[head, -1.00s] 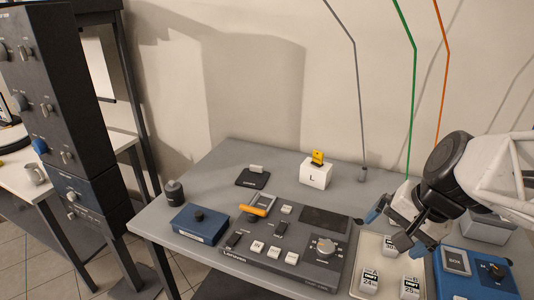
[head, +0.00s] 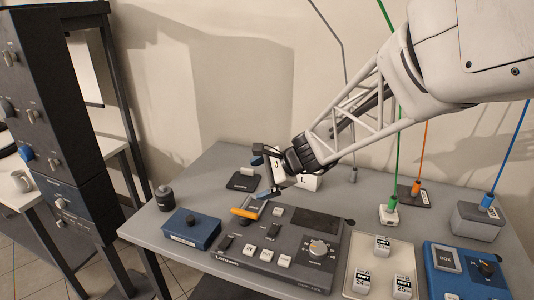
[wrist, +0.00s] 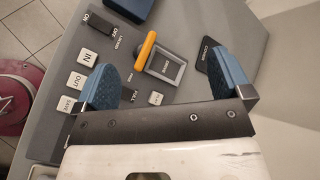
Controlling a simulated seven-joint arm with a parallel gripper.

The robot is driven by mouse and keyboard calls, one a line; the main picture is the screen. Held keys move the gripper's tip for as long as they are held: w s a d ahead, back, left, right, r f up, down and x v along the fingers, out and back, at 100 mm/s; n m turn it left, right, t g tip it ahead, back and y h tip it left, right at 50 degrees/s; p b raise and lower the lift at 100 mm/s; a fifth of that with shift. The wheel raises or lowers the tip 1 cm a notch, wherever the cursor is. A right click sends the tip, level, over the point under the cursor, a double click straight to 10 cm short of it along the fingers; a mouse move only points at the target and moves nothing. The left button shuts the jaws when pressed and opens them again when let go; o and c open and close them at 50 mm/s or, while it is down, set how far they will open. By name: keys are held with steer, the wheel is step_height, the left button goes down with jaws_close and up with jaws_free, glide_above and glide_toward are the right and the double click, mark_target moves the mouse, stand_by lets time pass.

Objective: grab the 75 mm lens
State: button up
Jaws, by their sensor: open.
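No label reading 75 mm is legible in either view, so I cannot be sure which thing is the lens. A small dark cylinder (head: 165,197) stands upright at the table's left edge in the head view. My gripper (head: 262,177) is right of it, above the back of the grey console (head: 230,269). In the wrist view my gripper (wrist: 166,82) has its two blue fingers wide apart, with nothing between them. The console's orange-handled lever (wrist: 146,50) shows beyond the fingers.
A dark flat pad (head: 243,182) and a white box (head: 309,182) lie behind. A pale tray (head: 372,254) with white labelled cubes and a blue unit (head: 465,273) stand at right. Coloured cables rise at the back.

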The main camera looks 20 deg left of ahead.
mark_target(171, 196)
steer(key=a+f+m+y, duration=0.1)
steer(key=a+f+m, duration=0.2)
steer(key=a, duration=0.7)
steer(key=a+f+m+y, duration=0.1)
steer(key=a+f+m, duration=0.1)
steer(key=a+f, duration=0.5)
steer(key=w+a+f+m+y, duration=0.1)
steer(key=a+f+m, duration=0.2)
steer(key=a, duration=1)
steer(key=shift+a+f+m, duration=0.15)
steer(key=shift+f, duration=0.6)
steer(key=shift+a+f+m, duration=0.15)
steer(key=shift+f, duration=0.6)
steer(key=shift+x, duration=1.25)
steer(key=shift+a, duration=0.1)
steer(key=shift+r+x, duration=0.15)
steer(key=shift+x, duration=1.1)
steer(key=shift+r+x, duration=0.15)
steer(key=shift+x, duration=1.1)
steer(key=shift+w+a, duration=0.1)
steer(key=shift+a, duration=0.05)
